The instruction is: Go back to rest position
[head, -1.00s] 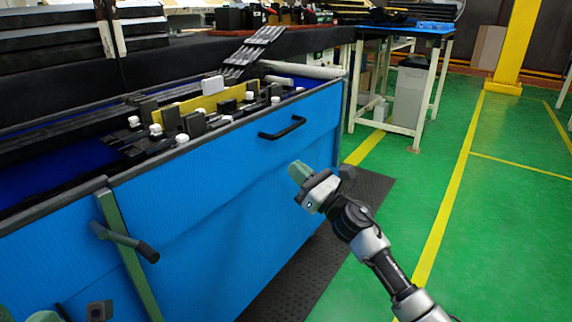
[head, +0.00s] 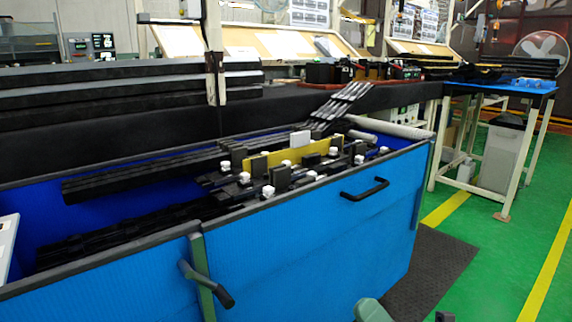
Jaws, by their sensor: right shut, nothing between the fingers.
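My right gripper (head: 372,311) shows only as a greenish-grey fingertip at the bottom edge, in front of the blue bin's front panel. It is shut and empty. The rest of the right arm is cut off by the frame, apart from a small dark part to the right of the fingertip. My left gripper is not in view. The large blue bin (head: 310,235) holds black trim strips (head: 130,178) and a fixture with a yellow bar (head: 262,162), dark blocks and white knobs. No gripper touches the strips or the fixture.
The bin's front has black handles (head: 364,190) that stick out. A dark floor mat (head: 437,262) lies at its right. A blue-topped table (head: 505,88) stands at the back right. Green floor (head: 490,240) with yellow lines is clear on the right.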

